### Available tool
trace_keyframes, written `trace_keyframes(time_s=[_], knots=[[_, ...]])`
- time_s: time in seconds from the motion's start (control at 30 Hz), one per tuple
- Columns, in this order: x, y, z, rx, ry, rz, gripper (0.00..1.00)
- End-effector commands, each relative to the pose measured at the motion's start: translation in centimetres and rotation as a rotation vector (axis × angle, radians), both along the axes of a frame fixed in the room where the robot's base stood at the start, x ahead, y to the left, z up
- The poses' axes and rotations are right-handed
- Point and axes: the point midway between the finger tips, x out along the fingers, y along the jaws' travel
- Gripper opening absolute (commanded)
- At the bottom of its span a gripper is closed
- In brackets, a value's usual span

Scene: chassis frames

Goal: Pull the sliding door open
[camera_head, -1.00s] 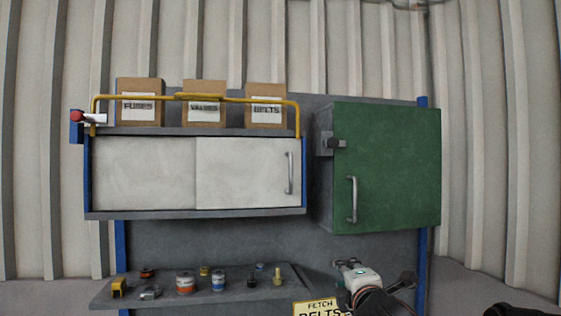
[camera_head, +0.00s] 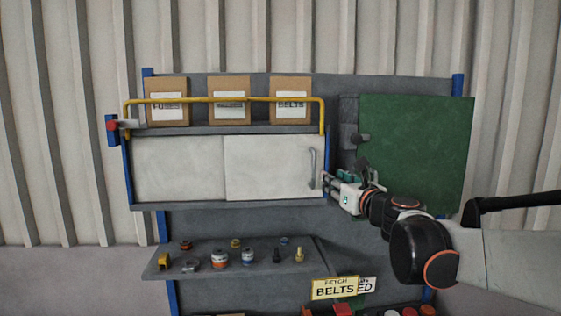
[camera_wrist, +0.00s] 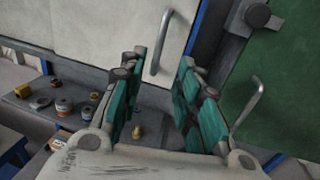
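The sliding door (camera_head: 265,168) is the right pale panel of a wall cabinet, beside a left pale panel (camera_head: 178,167). Its upright bar handle (camera_head: 312,168) is near its right edge; it also shows in the wrist view (camera_wrist: 159,42). My gripper (camera_head: 327,184) is just right of and slightly below the handle in the head view. In the wrist view my gripper (camera_wrist: 158,72) has its teal fingers spread wide apart with nothing between them. The handle lies ahead, above the gap between the fingertips, apparently not touched.
A green door (camera_head: 420,150) with its own handle (camera_wrist: 247,101) is to the right. A yellow rail (camera_head: 225,99) runs before several boxes on top. A lower shelf (camera_head: 255,262) holds small cans and parts.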

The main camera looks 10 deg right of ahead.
Motion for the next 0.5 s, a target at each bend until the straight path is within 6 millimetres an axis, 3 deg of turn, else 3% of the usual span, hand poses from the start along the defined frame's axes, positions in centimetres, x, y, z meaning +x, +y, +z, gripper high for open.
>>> trace_keyframes(time_s=[0.5], knots=[[7.6,1.6,0.1,0.004,0.0,0.001,0.31]])
